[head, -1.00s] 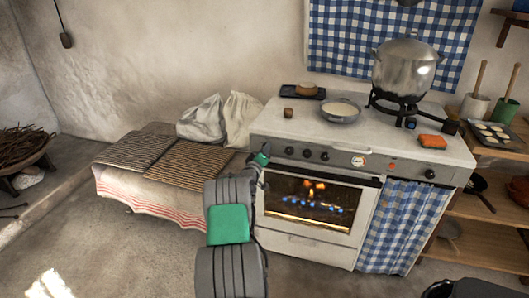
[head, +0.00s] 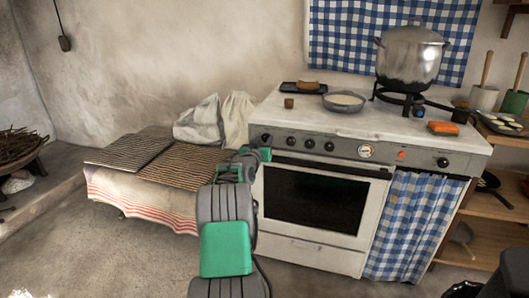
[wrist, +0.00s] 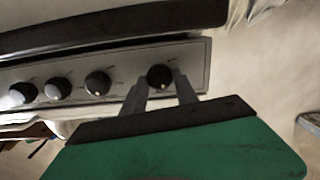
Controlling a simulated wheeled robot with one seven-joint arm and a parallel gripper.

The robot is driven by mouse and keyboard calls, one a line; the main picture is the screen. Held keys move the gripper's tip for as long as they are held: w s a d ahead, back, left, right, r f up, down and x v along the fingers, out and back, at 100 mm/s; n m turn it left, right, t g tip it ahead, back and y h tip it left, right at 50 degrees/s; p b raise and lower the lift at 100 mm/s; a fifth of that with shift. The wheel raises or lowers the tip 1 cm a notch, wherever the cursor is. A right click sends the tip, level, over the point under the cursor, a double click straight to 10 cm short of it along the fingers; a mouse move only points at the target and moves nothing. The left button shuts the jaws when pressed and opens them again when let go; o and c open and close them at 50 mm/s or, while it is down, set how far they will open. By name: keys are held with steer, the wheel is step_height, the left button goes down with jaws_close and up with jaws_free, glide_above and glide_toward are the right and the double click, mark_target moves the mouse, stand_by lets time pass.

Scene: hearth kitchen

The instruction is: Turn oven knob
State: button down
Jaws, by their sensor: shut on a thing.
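The white oven (head: 315,240) has a grey panel with several black knobs above a dark door window (head: 315,200). My gripper (head: 264,148) is at the panel's left end, at the leftmost knob (head: 266,138). In the wrist view the two fingers of my gripper (wrist: 161,84) stand on either side of that knob (wrist: 160,73), shut on it. The fingers cover part of its edge. The other knobs, such as the nearest one (wrist: 97,83), stand apart from the fingers. No flames show in the oven window.
A pan (head: 345,102), a small brown cup (head: 289,103), an orange sponge (head: 443,128) and a large pot (head: 409,58) stand on the stove top. A low bench with woven mats (head: 180,165) is left of the oven. Shelves (head: 480,222) are at the right.

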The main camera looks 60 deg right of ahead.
steer(key=m+b, duration=0.2)
steer(key=b, duration=0.1)
steer(key=shift+f+m, duration=0.4)
steer(key=shift+r+m+b, duration=0.15)
steer(key=shift+m+b, duration=0.55)
steer(key=shift+b, duration=0.25)
steer(key=c, duration=1.3)
jaws_free()
steer(key=shift+r, duration=0.1)
steer(key=o, duration=0.4)
steer(key=shift+r, duration=0.1)
steer(key=shift+c, duration=0.2)
steer(key=s+a+p, duration=0.1)
steer(key=a, duration=0.6)
steer(key=shift+a, duration=0.4)
